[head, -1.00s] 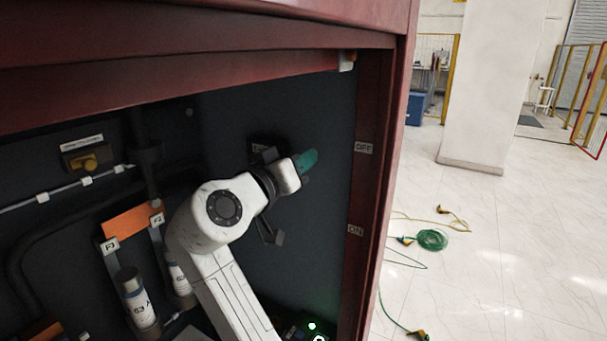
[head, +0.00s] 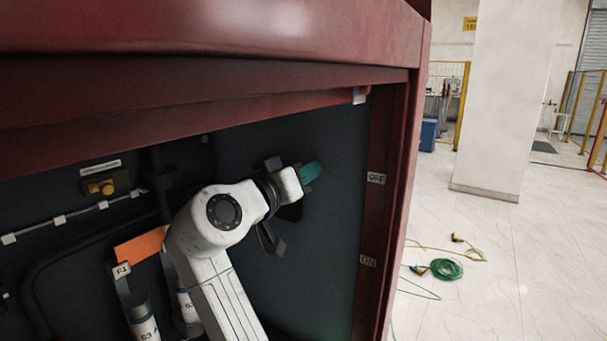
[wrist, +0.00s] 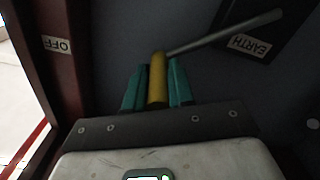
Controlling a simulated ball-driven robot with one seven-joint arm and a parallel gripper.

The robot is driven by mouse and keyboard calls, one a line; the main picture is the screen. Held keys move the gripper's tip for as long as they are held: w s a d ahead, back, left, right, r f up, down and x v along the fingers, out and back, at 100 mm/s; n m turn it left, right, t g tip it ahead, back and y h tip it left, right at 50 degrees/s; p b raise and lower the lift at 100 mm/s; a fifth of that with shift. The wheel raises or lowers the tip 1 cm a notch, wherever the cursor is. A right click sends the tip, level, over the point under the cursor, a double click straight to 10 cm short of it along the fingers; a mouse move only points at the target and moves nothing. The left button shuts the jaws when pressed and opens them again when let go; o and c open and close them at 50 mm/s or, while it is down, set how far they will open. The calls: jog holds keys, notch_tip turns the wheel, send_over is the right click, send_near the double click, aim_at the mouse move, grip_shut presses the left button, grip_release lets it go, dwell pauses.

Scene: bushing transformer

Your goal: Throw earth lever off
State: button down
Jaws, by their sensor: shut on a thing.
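The earth lever has a yellow handle (wrist: 157,82) on a grey rod (wrist: 225,31), which runs up and right to a dark plate with the EARTH label (wrist: 249,45). My gripper (wrist: 157,88) is shut on the yellow handle, with one green finger on each side. In the head view my gripper (head: 310,172) shows near the right side of the cabinet, about level with the OFF label (head: 376,178) and well above the ON label (head: 368,261). The handle is hidden there. The OFF label also shows at left in the wrist view (wrist: 57,44).
The red cabinet frame (head: 398,180) borders the opening on the right and above. An orange plate (head: 140,246), white cylinders and a yellow knob (head: 101,187) lie left of my arm. A green cable coil (head: 446,269) lies on the floor outside.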

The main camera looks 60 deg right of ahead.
jog(key=c, duration=1)
grip_release()
jog(key=shift+o, duration=0.2)
jog(key=a+b, duration=0.3)
jog(key=a, duration=0.7)
jog(key=shift+a, duration=0.4)
jog(key=shift+s, duration=0.1)
jog(key=s+d+f+n+t+y, duration=0.15)
jog(key=f+n+y, duration=0.25)
jog(key=f, duration=1.2)
jog(key=s+d+f+n+t+y, duration=0.15)
jog(key=f+n+y, duration=0.3)
jog(key=f, duration=1.15)
jog(key=s+a+f+n+g+y, duration=0.1)
jog(key=s+a+f+y, duration=0.3)
jog(key=s+f, duration=0.5)
jog(key=s+a+f+n+g+y, duration=0.1)
jog(key=s+a+f+y, duration=0.4)
jog(key=s+f, duration=0.5)
jog(key=shift+s+a+n+g, duration=0.3)
jog(key=shift+s+a+n, duration=0.25)
jog(key=shift+a+n, duration=0.3)
